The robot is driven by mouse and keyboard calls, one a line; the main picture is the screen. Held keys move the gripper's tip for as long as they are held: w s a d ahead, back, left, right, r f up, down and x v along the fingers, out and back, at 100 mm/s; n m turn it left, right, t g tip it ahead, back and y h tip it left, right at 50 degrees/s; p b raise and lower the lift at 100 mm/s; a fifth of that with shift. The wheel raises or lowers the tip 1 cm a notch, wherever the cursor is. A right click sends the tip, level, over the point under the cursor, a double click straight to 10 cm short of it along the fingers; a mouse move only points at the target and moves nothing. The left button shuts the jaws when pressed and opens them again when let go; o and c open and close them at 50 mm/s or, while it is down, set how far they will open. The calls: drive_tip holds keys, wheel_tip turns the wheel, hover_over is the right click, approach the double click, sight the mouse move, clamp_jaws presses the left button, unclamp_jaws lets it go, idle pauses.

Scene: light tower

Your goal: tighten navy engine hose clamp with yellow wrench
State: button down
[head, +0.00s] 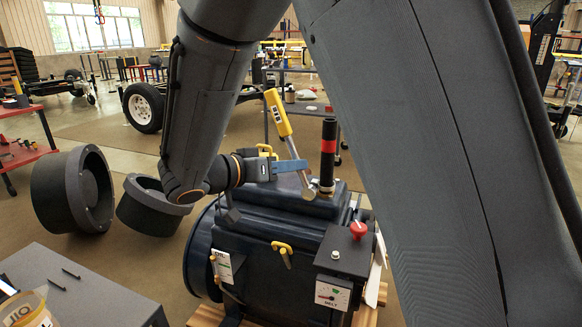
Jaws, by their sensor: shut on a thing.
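The navy engine (255,250) stands upright on a wooden pallet in the middle of the head view. A black upright hose (328,145) with a red band rises from its top. A metal clamp (323,190) shows at the hose's foot. The yellow wrench (278,110) is tilted, its yellow handle up and its metal shaft running down to the right. Its lower end meets the clamp area; I cannot tell how it seats there. My gripper (298,166) is shut on the wrench's shaft, left of the hose and above the engine's top.
Dark round housings (75,190) lie at left. A grey bench (80,285) with bolts is at front left.

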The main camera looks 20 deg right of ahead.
drive_tip(key=shift+s+d+r+m+y+b, duration=0.15)
drive_tip(key=shift+d+r+m+y+b, duration=0.2)
drive_tip(key=shift+b, duration=0.2)
drive_tip(key=shift+m, duration=0.25)
drive_tip(key=shift+d+b, duration=0.15)
drive_tip(key=shift+b, duration=0.35)
drive_tip(key=shift+a, duration=0.2)
drive_tip(key=shift+s+a+f, duration=0.1)
drive_tip(key=shift+s+a, duration=0.45)
drive_tip(key=shift+s, duration=0.25)
drive_tip(key=shift+s+a+r, duration=0.1)
drive_tip(key=shift+s+a, duration=0.4)
drive_tip(key=shift+s, duration=0.25)
drive_tip(key=shift+s+a+f, duration=0.1)
drive_tip(key=shift+s+a, duration=0.45)
drive_tip(key=shift+s, duration=0.25)
